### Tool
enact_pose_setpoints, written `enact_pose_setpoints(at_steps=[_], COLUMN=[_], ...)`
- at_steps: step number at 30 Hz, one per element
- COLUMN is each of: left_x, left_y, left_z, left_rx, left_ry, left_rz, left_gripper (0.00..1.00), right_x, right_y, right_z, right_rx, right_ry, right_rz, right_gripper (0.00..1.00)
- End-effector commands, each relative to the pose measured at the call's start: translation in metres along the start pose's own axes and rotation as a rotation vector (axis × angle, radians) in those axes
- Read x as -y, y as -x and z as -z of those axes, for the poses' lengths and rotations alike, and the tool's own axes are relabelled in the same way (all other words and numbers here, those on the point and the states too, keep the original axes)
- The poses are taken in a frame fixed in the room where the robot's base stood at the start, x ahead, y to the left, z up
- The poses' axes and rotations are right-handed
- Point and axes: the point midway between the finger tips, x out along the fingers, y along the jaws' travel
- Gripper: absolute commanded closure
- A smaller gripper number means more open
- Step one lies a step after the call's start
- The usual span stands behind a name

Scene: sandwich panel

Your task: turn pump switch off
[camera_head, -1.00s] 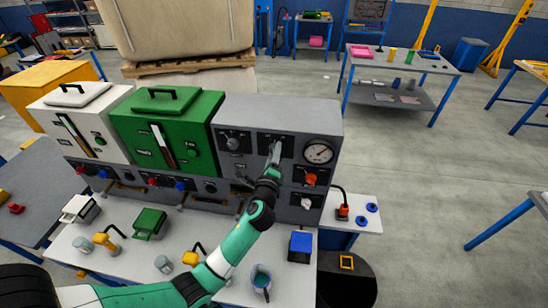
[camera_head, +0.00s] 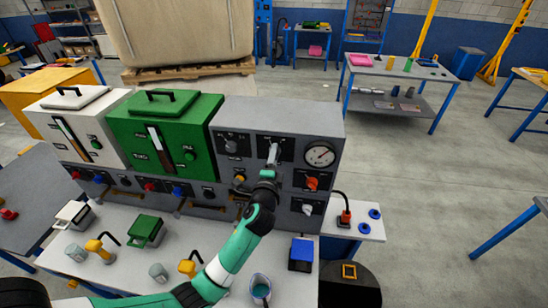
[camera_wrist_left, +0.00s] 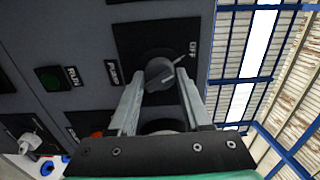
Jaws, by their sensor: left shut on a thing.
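The pump switch is a dark round knob (camera_wrist_left: 160,73) on a black plate in the left wrist view, with an OFF label to its upper right and another label to its left. A pale line on the knob points up and right, toward the OFF side. My left gripper (camera_wrist_left: 160,80) has one finger on each side of the knob and is shut on it. In the head view my left gripper (camera_head: 273,156) is at the upper middle plate of the grey panel (camera_head: 295,112) and hides most of the knob. My right gripper is not in view.
On the panel, a round gauge (camera_head: 320,154) and a red knob (camera_head: 312,183) sit right of my gripper, with a white knob (camera_head: 307,209) below. A dark knob (camera_head: 231,146) is to its left.

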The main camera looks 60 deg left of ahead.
Motion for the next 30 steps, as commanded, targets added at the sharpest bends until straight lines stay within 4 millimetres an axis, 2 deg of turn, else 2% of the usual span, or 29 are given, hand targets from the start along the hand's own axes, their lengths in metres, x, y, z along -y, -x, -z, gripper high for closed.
enact_pose_setpoints(at_steps=[7, 8, 12, 13, 23, 26, 30], left_x=[0.0, 0.0, 0.0, 0.0, 0.0, 0.0, -0.001], left_y=[0.0, 0.0, 0.0, 0.0, 0.004, 0.016, 0.047], left_z=[0.0, 0.0, 0.0, 0.0, 0.0, 0.001, 0.001], left_rx=[0.0, 0.0, 0.0, 0.0, -0.001, -0.002, -0.004], left_ry=[0.002, 0.002, 0.001, 0.001, 0.0, 0.0, -0.001], left_rz=[0.0, 0.0, 0.0, 0.0, 0.0, 0.001, 0.0], left_gripper=[1.0, 0.5, 0.24, 0.22, 0.22, 0.22, 0.22], right_x=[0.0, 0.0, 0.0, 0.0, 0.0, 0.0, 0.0], right_y=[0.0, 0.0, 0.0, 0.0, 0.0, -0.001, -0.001], right_z=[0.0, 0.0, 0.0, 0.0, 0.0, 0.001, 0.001], right_rx=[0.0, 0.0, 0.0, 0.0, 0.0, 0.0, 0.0], right_ry=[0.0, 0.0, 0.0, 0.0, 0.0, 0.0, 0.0], right_rz=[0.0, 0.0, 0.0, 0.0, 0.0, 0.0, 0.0], right_gripper=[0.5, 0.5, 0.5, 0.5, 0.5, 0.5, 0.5])
